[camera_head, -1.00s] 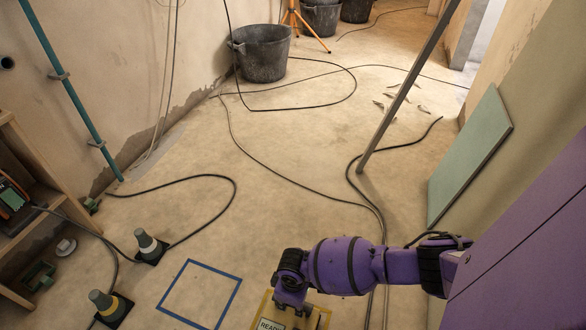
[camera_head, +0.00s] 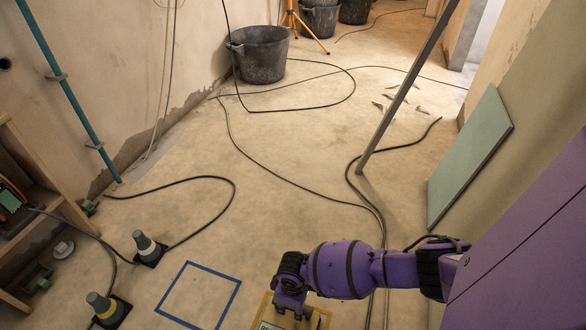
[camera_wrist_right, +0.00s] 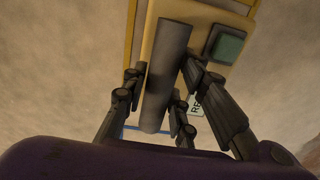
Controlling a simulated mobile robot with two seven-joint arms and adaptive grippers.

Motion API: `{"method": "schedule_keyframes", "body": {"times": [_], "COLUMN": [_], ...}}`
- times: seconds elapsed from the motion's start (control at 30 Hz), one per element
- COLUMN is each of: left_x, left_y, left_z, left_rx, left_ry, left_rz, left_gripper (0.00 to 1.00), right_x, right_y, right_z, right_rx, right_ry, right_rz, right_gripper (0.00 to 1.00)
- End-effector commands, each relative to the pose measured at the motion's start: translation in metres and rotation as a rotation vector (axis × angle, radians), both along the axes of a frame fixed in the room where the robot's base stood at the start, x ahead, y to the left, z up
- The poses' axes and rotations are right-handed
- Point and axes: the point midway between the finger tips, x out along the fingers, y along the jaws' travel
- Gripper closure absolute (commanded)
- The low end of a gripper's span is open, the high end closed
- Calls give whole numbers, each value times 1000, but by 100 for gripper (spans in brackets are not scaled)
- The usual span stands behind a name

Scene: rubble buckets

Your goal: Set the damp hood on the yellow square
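The damp hood shows in the right wrist view as a pale yellow block (camera_wrist_right: 206,32) with a grey bar handle, a dark green panel and a partly hidden label. In the head view only its label edge (camera_head: 269,326) shows at the bottom. My right gripper (camera_wrist_right: 165,80) has its fingers on both sides of the handle and appears shut on it. It points down in the head view (camera_head: 290,306). The yellow square (camera_wrist_right: 130,38) shows as lines around the hood; it also shows in the head view (camera_head: 264,307). Contact with the floor cannot be told. My left gripper is out of view.
A blue square (camera_head: 226,303) is empty left of the hood. Black cables (camera_head: 262,165) cross the floor. A slanted pole (camera_head: 408,88) and a green board (camera_head: 470,160) are on the right.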

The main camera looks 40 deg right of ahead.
Motion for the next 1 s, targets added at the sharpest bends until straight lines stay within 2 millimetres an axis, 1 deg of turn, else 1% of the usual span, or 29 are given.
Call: {"method": "schedule_keyframes", "body": {"times": [0.03, 0.1, 0.37, 0.5, 0.57, 0.63, 0.8, 0.9, 1.0], "left_x": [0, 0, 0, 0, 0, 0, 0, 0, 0], "left_y": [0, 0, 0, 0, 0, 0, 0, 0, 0], "left_z": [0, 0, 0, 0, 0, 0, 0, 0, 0], "left_rx": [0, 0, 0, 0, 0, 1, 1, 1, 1], "left_ry": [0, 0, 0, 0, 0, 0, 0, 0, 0], "left_rz": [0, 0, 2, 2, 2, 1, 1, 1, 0], "left_gripper": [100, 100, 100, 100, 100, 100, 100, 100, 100], "right_x": [0, 0, -1, -1, -1, -1, 0, 0, 0], "right_y": [0, 0, 0, -1, -1, -1, -1, -1, -1], "right_z": [0, 0, 0, 7, 14, 26, 65, 85, 101], "right_rx": [1, 1, -1, 0, 0, -1, 0, 1, 0], "right_ry": [-1, -1, 2, 0, 0, -1, -2, -1, -2], "right_rz": [0, 0, 0, 1, 2, 2, 2, 2, 2], "right_gripper": [63, 56, 56, 56, 56, 56, 56, 56, 56]}}
